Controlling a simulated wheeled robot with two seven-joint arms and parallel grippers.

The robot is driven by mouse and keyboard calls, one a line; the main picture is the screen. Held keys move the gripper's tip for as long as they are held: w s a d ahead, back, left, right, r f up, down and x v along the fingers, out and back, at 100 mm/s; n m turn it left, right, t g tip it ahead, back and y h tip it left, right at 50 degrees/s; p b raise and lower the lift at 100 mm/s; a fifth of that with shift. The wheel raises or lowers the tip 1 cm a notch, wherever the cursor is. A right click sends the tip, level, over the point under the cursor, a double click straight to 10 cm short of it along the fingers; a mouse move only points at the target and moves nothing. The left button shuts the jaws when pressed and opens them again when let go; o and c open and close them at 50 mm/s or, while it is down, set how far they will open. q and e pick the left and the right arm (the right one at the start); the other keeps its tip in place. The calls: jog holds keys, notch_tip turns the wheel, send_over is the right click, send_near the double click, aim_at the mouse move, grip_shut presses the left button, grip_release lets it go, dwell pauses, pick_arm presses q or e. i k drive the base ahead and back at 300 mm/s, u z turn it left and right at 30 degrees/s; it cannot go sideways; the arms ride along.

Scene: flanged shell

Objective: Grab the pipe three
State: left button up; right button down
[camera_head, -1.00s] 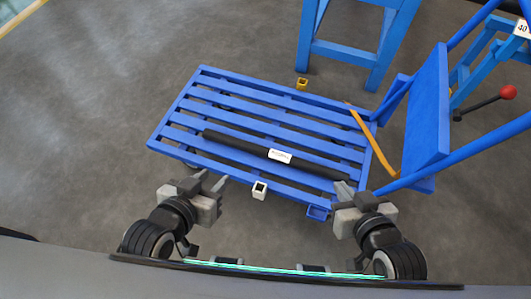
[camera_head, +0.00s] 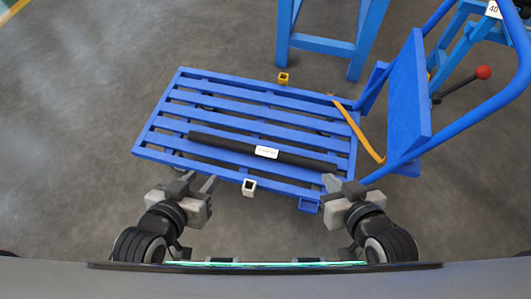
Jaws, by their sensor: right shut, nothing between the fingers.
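The pipe (camera_head: 220,143) is a long black tube with a white label near its middle. It lies on the slats of a blue cart (camera_head: 185,85), along the side nearer to me. My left gripper (camera_head: 198,184) is open and empty, just off the near edge of the cart, below the pipe's left part. My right gripper (camera_head: 330,182) is shut and empty, close to the pipe's right end but not holding it. The pipe rests flat and is apart from the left gripper.
A white square socket (camera_head: 249,186) and a blue one (camera_head: 309,205) stand at the cart's near edge, between my grippers. A yellow one (camera_head: 283,78) is at the far edge. The cart's push handle (camera_head: 480,118) rises at right. A blue stand (camera_head: 320,43) is behind. Floor at left is clear.

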aim_at(266, 153)
jog(key=k, duration=0.65)
jog(key=u, duration=0.75)
jog(key=i, duration=1.25)
jog(key=z, duration=0.4)
